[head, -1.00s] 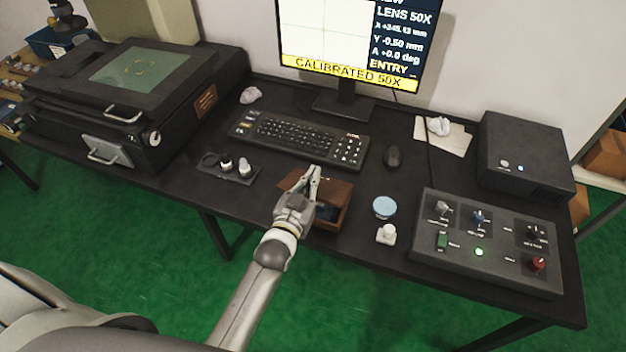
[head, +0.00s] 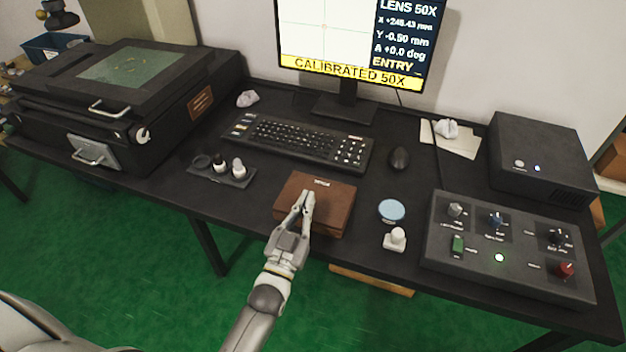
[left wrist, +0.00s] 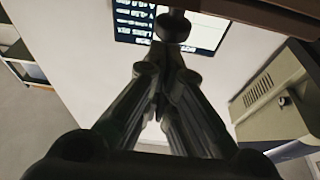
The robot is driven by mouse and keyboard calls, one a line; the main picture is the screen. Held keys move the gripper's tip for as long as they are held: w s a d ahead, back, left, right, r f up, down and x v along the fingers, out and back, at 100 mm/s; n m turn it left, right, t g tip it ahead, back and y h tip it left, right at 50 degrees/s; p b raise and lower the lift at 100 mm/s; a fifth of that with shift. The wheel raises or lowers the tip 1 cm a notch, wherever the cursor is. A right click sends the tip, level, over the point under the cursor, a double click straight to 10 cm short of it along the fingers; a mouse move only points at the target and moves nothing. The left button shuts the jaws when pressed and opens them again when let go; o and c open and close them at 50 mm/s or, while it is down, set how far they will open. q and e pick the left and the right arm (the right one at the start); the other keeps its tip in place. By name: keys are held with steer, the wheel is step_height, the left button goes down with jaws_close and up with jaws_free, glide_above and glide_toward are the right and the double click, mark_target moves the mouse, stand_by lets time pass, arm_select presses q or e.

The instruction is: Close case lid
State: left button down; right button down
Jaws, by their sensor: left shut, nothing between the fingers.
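The brown wooden case (head: 335,222) sits on the black table in front of the keyboard. Its lid (head: 316,188) lies flat over the box and looks closed; the inside does not show. In the left wrist view the shut fingers (left wrist: 160,95) fill the middle, and a brown edge (left wrist: 262,15) shows at the top right. My right gripper is not in view.
Right of the case are a light blue disc (head: 391,210) and a small white knobbed piece (head: 395,239). A control box (head: 505,245) stands farther right. A small black tray (head: 222,172) with lenses lies to the left. The keyboard (head: 297,143) and mouse (head: 399,157) are behind.

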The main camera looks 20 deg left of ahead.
arm_select(q)
steer(key=shift+s+f, duration=0.25)
steer(key=shift+f, duration=0.25)
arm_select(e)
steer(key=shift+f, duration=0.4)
arm_select(q)
steer(key=shift+s+f, duration=0.1)
steer(key=shift+f, duration=0.1)
